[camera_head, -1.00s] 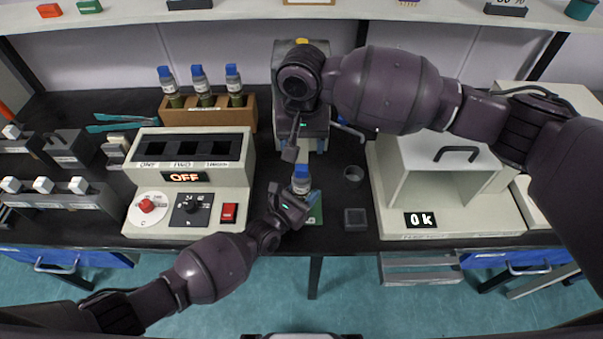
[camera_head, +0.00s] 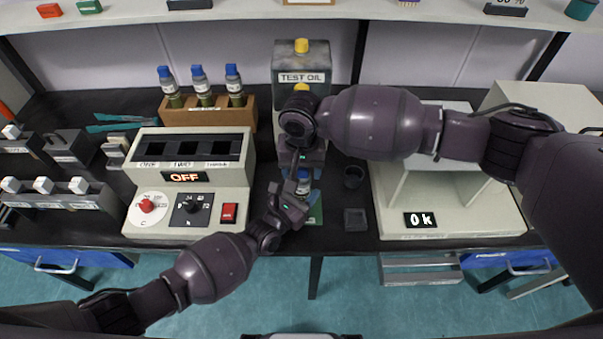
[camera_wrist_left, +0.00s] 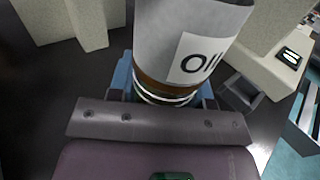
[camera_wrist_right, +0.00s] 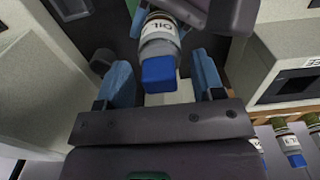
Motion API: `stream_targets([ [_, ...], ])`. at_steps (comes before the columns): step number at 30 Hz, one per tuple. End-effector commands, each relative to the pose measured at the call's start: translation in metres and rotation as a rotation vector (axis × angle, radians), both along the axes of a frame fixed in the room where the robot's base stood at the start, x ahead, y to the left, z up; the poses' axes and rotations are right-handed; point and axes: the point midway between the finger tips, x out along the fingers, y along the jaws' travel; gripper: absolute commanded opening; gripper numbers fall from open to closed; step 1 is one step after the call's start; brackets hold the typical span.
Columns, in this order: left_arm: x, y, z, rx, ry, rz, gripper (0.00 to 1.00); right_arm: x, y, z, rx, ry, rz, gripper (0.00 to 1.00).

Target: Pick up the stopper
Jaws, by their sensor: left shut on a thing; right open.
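The stopper (camera_wrist_right: 158,73) is the blue cap on a grey bottle (camera_wrist_right: 159,32) labelled "OIL". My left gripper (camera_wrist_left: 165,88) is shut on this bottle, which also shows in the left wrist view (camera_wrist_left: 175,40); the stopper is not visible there. In the head view the bottle (camera_head: 303,186) stands near the front of the bench, and its top is largely hidden by my right gripper. My right gripper (camera_wrist_right: 160,82) is open, with its blue fingers on either side of the stopper and a gap to each.
A green mat (camera_head: 315,213) lies beneath the bottle. A small dark box (camera_head: 355,219) and a dark cup (camera_head: 353,177) are to the right. The heater unit (camera_head: 186,226) reading "OFF" is left; a rack (camera_head: 208,118) of capped bottles and the "TEST OIL" dispenser (camera_head: 302,62) stand behind.

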Motion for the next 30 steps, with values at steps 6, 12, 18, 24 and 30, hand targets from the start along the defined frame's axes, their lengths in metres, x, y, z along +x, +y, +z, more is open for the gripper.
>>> stream_targets([
  [6, 0.0, 0.0, 0.0, 0.0, 0.001, -0.001, 0.07, 0.0, 0.0, 0.0, 0.0, 0.0, 0.0, 0.45],
  [12, 0.0, 0.0, 0.0, 0.001, 0.001, -0.001, 0.07, 0.0, 0.0, 0.0, 0.0, 0.0, 0.0, 0.14],
  [18, -0.001, 0.0, 0.0, 0.001, 0.001, -0.001, 0.07, 0.0, 0.0, 0.0, -0.001, 0.001, 0.0, 0.09],
  [24, 0.0, 0.0, 0.0, 0.001, 0.001, -0.001, 0.07, 0.0, 0.0, 0.009, 0.0, 0.0, 0.0, 0.09],
  [30, 0.0, 0.0, 0.0, 0.001, 0.001, -0.001, 0.07, 0.0, 0.0, 0.043, 0.001, -0.001, 0.002, 0.09],
])
